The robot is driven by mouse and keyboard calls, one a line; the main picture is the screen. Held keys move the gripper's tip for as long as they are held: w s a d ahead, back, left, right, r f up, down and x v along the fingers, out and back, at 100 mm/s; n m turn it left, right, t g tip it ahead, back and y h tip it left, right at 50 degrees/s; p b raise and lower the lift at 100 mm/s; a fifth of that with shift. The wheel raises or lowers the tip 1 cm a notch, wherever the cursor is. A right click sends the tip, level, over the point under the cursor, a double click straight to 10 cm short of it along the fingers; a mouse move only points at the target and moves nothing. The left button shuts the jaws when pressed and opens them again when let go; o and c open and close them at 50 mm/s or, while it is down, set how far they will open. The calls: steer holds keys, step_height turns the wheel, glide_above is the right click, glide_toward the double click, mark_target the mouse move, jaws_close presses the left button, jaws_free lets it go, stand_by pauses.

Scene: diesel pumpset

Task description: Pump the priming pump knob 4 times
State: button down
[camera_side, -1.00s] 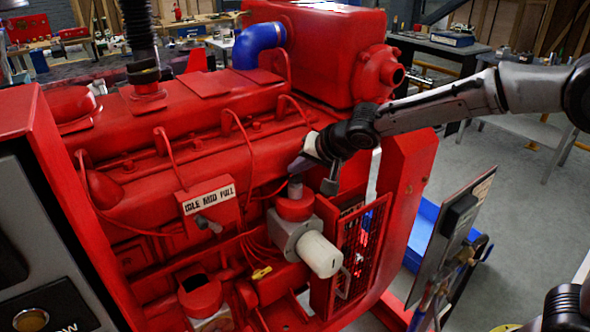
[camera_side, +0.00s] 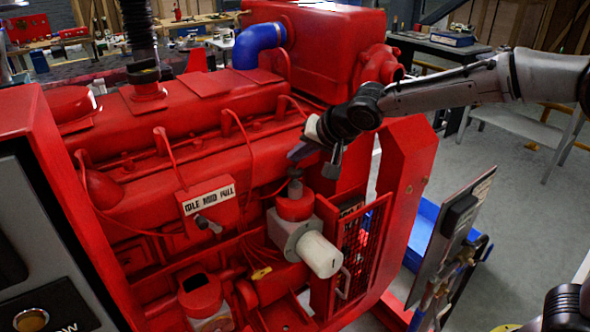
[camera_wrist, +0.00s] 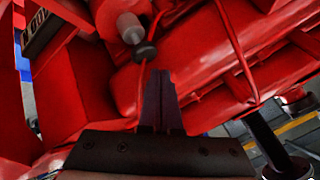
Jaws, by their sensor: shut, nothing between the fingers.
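The priming pump knob (camera_side: 295,173) is a small dark cap on a grey stem, upright on top of the red pump body (camera_side: 294,206). The stem and cap also show in the wrist view (camera_wrist: 145,52), just ahead of my fingertips. My gripper (camera_side: 292,155) is shut and empty. In the side view its fingertips are just above the knob, with a small gap that looks clear of contact. In the wrist view the two dark fingers (camera_wrist: 160,73) lie together, pointing toward the knob and slightly to its right.
A white cylinder (camera_side: 319,255) sticks out of the pump body's front. The IDLE MID FULL lever box (camera_side: 209,203) is to the left. A red mesh guard (camera_side: 364,245) stands to the right. Thin red pipes (camera_side: 242,145) run along the engine behind the gripper.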

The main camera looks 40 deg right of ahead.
mark_target(298, 173)
steer(key=shift+r, duration=2.2)
stand_by(0.8)
step_height(298, 173, up, 4)
steer(key=shift+f, duration=0.1)
stand_by(0.4)
steer(key=shift+f, duration=4.35)
steer(key=shift+f, duration=0.4)
